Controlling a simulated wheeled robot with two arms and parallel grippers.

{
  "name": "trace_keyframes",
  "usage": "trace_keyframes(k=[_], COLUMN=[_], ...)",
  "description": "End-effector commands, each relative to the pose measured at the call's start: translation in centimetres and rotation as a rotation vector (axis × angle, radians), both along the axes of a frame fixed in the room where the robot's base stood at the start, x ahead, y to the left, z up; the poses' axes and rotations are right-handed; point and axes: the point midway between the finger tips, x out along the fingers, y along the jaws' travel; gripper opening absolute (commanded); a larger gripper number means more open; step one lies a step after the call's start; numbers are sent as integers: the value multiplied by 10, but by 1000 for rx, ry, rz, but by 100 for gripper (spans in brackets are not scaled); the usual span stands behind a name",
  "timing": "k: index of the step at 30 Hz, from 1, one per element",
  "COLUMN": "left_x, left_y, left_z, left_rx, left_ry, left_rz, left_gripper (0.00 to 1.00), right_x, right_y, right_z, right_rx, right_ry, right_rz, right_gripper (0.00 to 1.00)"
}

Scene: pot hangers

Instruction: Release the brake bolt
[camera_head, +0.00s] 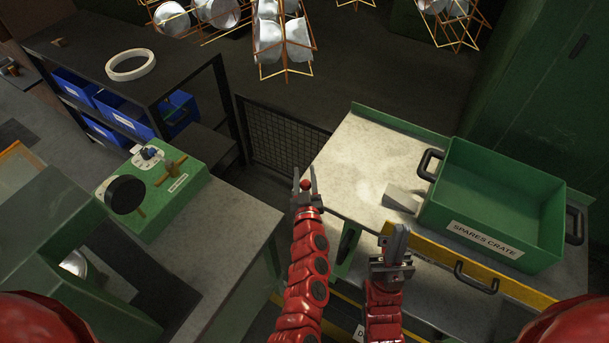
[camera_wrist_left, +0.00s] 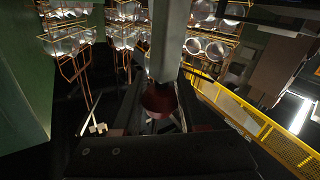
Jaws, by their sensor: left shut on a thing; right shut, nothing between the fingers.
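My left gripper (camera_head: 305,184) stands out over the gap between the two benches, its fingers on either side of a small red knob (camera_head: 306,185). In the left wrist view the round, dark red knob (camera_wrist_left: 158,101) sits between the fingers, with a pale grey-green bar (camera_wrist_left: 167,40) directly above it. Whether this knob is the brake bolt's head is not clear, and any shank is hidden. My right gripper (camera_head: 397,240) is shut and empty, pointing upward by the front edge of the right bench.
A green box (camera_head: 187,194) with a black knob (camera_head: 125,194) and brass T-handle (camera_head: 171,170) stands on the left bench. The right bench (camera_head: 345,165) carries a grey wedge (camera_head: 401,198) and green spares crate (camera_head: 484,236). Mesh guard (camera_head: 278,140) stands behind; wire hangers (camera_head: 286,45) hang beyond.

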Motion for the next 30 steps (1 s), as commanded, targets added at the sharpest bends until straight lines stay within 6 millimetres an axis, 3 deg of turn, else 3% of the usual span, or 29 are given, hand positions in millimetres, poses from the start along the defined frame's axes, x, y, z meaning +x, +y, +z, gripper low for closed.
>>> trace_keyframes(k=[1,6,17,23,30], left_x=[2,2,-3,-30,-93], left_y=[2,2,0,-1,-5], left_z=[7,5,3,-1,-3], left_rx=[1,1,0,0,2], left_ry=[-13,-10,-7,-5,-2], left_rz=[7,5,4,5,1], left_gripper=[43,71,71,71,71], right_x=[0,0,0,0,0], right_y=[0,0,0,0,0], right_z=[1,1,-1,-10,-24], right_rx=[0,0,0,0,0], right_ry=[0,0,0,0,0], right_rz=[0,0,0,0,0], right_gripper=[0,0,0,0,0])
